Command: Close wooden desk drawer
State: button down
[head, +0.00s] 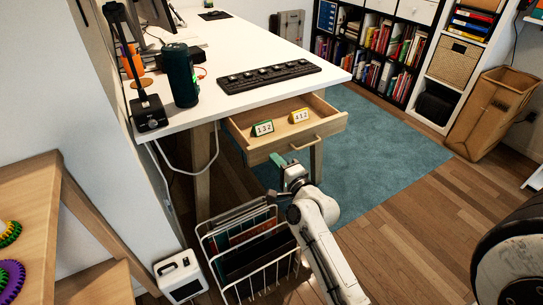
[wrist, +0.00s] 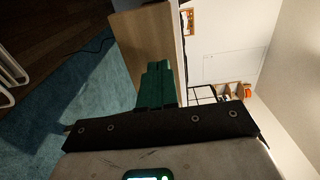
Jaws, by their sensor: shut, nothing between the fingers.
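The wooden desk drawer (head: 256,151) is pulled out from under the white desk top, toward my arm. Its front panel has a bar handle (head: 305,143) on the right part. My gripper (head: 278,160), with green fingers, is low at the left part of the drawer front, left of the handle. In the wrist view the green fingers (wrist: 157,82) are together and empty. They point at a light wooden panel (wrist: 143,42) that looks like the drawer front. I cannot tell whether they touch it.
A wire rack (head: 279,277) with folders stands left of my arm. The desk (head: 235,38) holds a keyboard (head: 270,76) and dark speaker (head: 181,76). The blue rug (head: 375,140) is clear.

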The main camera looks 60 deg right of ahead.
aim_at(267, 150)
jog(key=shift+x, duration=1.55)
